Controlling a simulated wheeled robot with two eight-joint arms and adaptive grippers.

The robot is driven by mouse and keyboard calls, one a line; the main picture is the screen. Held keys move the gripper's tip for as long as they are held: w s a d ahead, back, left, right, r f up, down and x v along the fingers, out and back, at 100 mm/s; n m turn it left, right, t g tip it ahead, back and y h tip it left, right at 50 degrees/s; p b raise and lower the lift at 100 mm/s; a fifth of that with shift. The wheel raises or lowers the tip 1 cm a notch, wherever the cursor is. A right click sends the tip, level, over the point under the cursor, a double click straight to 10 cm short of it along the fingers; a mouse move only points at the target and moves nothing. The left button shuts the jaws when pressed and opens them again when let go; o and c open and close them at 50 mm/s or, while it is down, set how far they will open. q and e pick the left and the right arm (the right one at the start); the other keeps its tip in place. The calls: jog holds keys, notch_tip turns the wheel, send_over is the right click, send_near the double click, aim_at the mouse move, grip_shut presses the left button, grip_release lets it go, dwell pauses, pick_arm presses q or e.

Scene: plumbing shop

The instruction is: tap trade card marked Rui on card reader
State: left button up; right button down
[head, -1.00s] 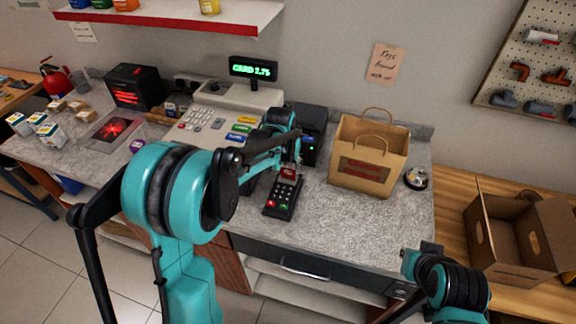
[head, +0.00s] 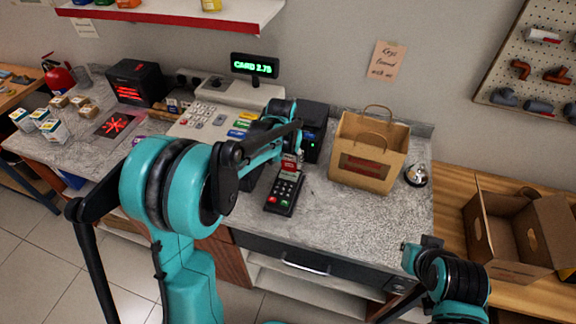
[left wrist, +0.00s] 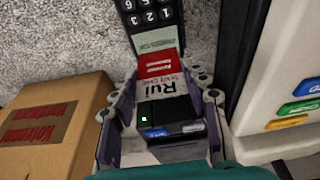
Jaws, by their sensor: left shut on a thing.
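The trade card (left wrist: 160,72), red and white with "Rui" printed on it, is between the fingers of my left gripper (left wrist: 165,95), which is shut on it. In the head view, the card (head: 289,164) shows as a small red patch below my left gripper (head: 290,154). The black card reader (head: 284,192) lies on the counter with its keypad facing up. In the left wrist view, the card overlaps the screen end of the reader (left wrist: 150,18); I cannot tell whether they touch. My right arm shows at lower right, its fingers not clear.
A paper bag (head: 368,160) stands right of the reader, with a bell (head: 416,174) beyond it. The cash register (head: 205,122) and a dark printer (head: 314,118) stand behind and left. A green display (head: 254,68) reads "CARD 2.75". The counter front is clear.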

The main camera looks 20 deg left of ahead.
pick_arm(q)
jog(key=s+p+v, duration=0.1)
jog(key=p+v, duration=0.5)
jog(key=v, duration=0.3)
jog(key=shift+s+r, duration=0.2)
jog(key=shift+s, duration=0.2)
jog(key=shift+w, duration=0.1)
